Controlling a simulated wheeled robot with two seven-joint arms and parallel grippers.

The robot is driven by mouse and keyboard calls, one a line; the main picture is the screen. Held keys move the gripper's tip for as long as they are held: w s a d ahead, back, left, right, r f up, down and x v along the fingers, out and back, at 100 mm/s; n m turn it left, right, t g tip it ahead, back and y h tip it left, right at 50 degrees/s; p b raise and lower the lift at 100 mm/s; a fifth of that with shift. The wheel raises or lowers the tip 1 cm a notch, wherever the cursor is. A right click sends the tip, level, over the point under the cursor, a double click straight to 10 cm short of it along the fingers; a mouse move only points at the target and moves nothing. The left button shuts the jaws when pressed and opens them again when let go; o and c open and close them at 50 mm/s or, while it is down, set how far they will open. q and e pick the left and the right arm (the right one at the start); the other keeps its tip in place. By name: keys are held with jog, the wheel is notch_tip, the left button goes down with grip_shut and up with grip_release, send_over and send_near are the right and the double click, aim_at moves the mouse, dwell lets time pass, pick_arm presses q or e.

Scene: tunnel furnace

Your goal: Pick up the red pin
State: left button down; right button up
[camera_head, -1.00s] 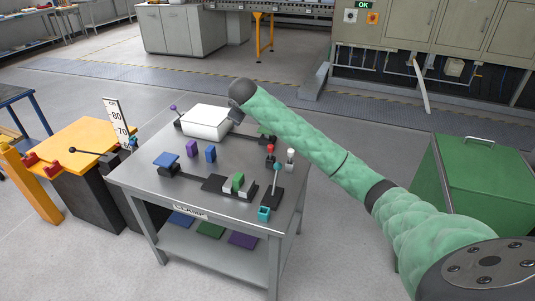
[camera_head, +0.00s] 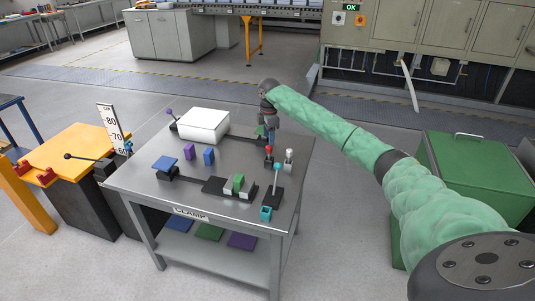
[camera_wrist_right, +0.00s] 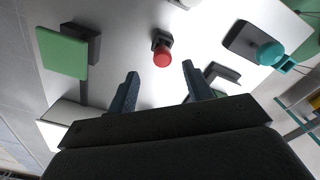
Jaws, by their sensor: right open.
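The red pin (camera_head: 269,149) stands upright near the right edge of the grey table, in a dark base. In the right wrist view its round red top (camera_wrist_right: 162,57) shows beyond the fingertips, roughly midway between them. My right gripper (camera_head: 268,132) points down at the table's far right side, just behind the red pin. In the right wrist view its two blue-grey fingers (camera_wrist_right: 160,75) are spread apart with nothing between them. The fingers are apart from the pin. My left gripper is not in view.
On the table (camera_head: 176,208), a white pin (camera_head: 289,154) stands close right of the red one. A teal-knobbed lever (camera_head: 277,170) is in front. A white box (camera_head: 203,124), blue and purple blocks and a green block (camera_head: 238,182) lie left. A green bin (camera_head: 480,165) stands right.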

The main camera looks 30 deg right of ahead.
aim_at(269, 150)
jog(key=shift+s+d+n, duration=0.1)
jog(key=shift+s+n, duration=0.1)
jog(key=shift+n, duration=0.6)
jog(key=shift+f, duration=0.15)
jog(key=shift+f+p, duration=0.5)
jog(key=shift+f, duration=0.95)
notch_tip(269, 150, down, 5)
jog(key=shift+r+p, duration=0.15)
jog(key=shift+p, duration=0.65)
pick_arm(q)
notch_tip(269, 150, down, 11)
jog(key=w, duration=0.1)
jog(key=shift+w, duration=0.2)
pick_arm(e)
grip_shut()
jog(key=shift+r, duration=0.1)
